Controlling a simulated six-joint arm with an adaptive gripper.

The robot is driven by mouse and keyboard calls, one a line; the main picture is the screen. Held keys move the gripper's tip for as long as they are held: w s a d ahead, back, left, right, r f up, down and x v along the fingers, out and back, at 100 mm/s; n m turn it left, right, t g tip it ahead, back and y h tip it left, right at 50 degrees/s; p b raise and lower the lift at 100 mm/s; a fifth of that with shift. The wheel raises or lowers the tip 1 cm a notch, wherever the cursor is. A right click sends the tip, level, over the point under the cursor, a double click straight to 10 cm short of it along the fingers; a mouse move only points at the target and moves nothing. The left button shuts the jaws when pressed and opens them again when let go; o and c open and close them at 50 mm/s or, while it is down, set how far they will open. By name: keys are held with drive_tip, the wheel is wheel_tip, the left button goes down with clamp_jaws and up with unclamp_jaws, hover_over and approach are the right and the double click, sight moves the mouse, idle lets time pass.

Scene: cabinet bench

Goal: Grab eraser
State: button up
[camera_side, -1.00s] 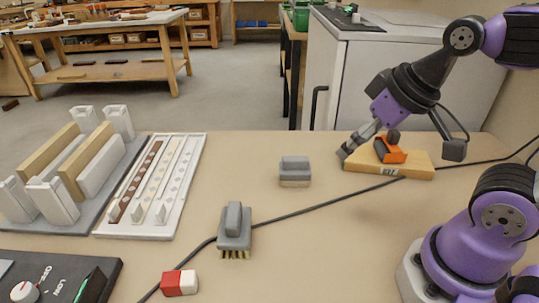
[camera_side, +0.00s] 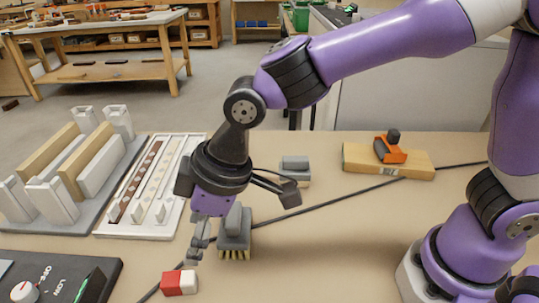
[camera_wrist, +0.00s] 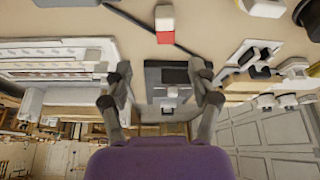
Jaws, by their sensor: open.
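A small red and white block (camera_side: 179,283), eraser-like, lies on the bench near the front edge. It also shows at the top of the wrist view (camera_wrist: 165,24). A grey block with a raised grip (camera_side: 295,166), like a board eraser, sits farther back, partly behind my gripper. I cannot tell for sure which one is the eraser. My gripper (camera_side: 243,226) is open and empty, its fingers spread above the bench around the height of the grey brush. In the wrist view my gripper (camera_wrist: 160,90) has nothing between its fingers.
A grey brush (camera_side: 235,242) with bristles stands just behind my fingers. A black cable (camera_side: 340,198) crosses the bench. A wooden block (camera_side: 359,158) with an orange tool (camera_side: 390,153) lies back right. A white tray (camera_side: 108,226), rack and dial panel (camera_side: 50,266) stand left.

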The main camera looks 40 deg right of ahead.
sight(180, 278)
drive_tip(key=x, duration=1.1)
drive_tip(key=shift+s+a, duration=0.2)
drive_tip(key=shift+s, duration=0.1)
clamp_jaws()
